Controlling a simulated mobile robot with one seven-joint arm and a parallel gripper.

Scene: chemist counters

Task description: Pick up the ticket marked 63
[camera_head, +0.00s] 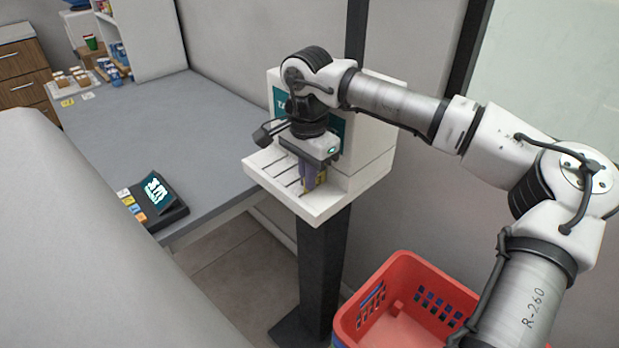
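A white ticket dispenser (370,174) with teal panels stands on a dark post, with a slotted shelf (262,162) at its front. My gripper (308,172) points down over the right part of this shelf, close to the dispenser's face. A small yellow ticket (320,179) with a dark mark stands at the shelf right by my fingertips. A purple piece shows beside it; I cannot tell whether it is a ticket. The number on the yellow ticket is too small to read. Whether my fingers touch or hold the ticket cannot be told.
A red basket (372,267) stands on the floor below right of the dispenser. A grey counter (160,120) on the left holds a payment terminal (155,200) and, at the back, a tray of small bottles (75,84). The floor between counter and post is clear.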

